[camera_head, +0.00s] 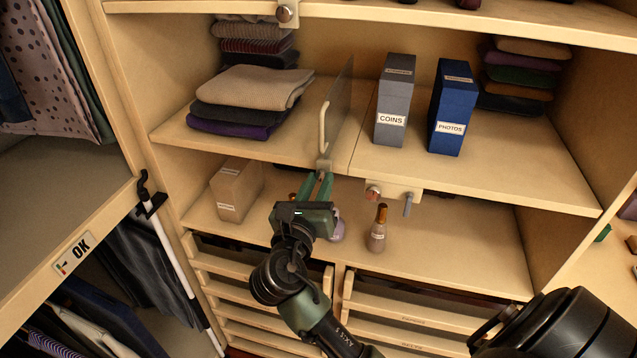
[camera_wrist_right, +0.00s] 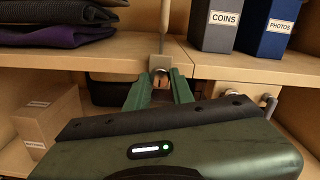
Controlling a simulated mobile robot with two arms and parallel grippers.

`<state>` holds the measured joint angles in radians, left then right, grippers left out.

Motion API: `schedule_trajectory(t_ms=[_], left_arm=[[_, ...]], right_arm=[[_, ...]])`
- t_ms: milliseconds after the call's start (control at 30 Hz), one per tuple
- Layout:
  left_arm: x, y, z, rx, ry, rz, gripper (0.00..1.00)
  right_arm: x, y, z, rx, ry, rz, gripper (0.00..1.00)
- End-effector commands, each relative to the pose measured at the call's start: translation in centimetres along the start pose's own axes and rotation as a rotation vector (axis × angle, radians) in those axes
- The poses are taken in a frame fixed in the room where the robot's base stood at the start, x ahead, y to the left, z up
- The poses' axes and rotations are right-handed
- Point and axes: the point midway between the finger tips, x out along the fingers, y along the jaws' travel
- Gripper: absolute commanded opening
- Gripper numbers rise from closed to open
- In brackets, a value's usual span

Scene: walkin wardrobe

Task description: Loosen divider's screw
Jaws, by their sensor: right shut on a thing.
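The divider (camera_head: 342,105) is a thin grey upright panel with a cream handle, standing on the middle shelf between the folded clothes and the boxes. A small clamp block (camera_head: 324,164) sits at its foot on the shelf's front edge; it also shows in the wrist view (camera_wrist_right: 161,63). My right gripper (camera_head: 318,184) reaches up from below. Its green fingers (camera_wrist_right: 160,85) are closed around the screw (camera_wrist_right: 160,79) under the block. The fingers hide most of the screw. My left gripper is not in view.
A cream bracket (camera_head: 394,190) with a copper knob and grey pin hangs on the shelf edge to the right. Grey COINS (camera_head: 394,95) and blue PHOTOS (camera_head: 452,105) boxes stand above. A bottle (camera_head: 378,232) and cardboard box (camera_head: 236,188) stand below. Folded clothes (camera_head: 248,88) lie left.

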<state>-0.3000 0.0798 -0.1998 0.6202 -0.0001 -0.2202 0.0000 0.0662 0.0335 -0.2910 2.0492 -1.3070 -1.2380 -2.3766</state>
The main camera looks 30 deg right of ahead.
Motion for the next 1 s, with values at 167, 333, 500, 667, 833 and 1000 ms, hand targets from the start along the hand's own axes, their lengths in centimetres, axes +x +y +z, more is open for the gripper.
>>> schedule_trajectory(t_ms=[167, 333, 500, 667, 833, 1000], left_arm=[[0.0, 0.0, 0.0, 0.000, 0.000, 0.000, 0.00], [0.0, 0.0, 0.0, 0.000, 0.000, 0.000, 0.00], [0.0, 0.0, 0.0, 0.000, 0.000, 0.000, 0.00], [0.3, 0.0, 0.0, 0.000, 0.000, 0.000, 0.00], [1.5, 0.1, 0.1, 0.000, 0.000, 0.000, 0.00], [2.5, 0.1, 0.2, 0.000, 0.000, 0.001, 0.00]], right_arm=[[0.0, 0.0, -0.2, -0.003, 0.004, 0.000, 0.00], [0.0, 0.0, -0.1, -0.002, 0.003, 0.000, 0.45], [0.0, 0.0, -0.1, -0.001, 0.001, 0.000, 0.45], [-0.5, 0.1, -0.2, 0.001, 0.001, 0.001, 0.45], [-3.1, 0.1, -0.5, 0.003, 0.003, 0.002, 0.45], [-6.0, 0.1, -0.4, 0.002, 0.004, 0.003, 0.45]])
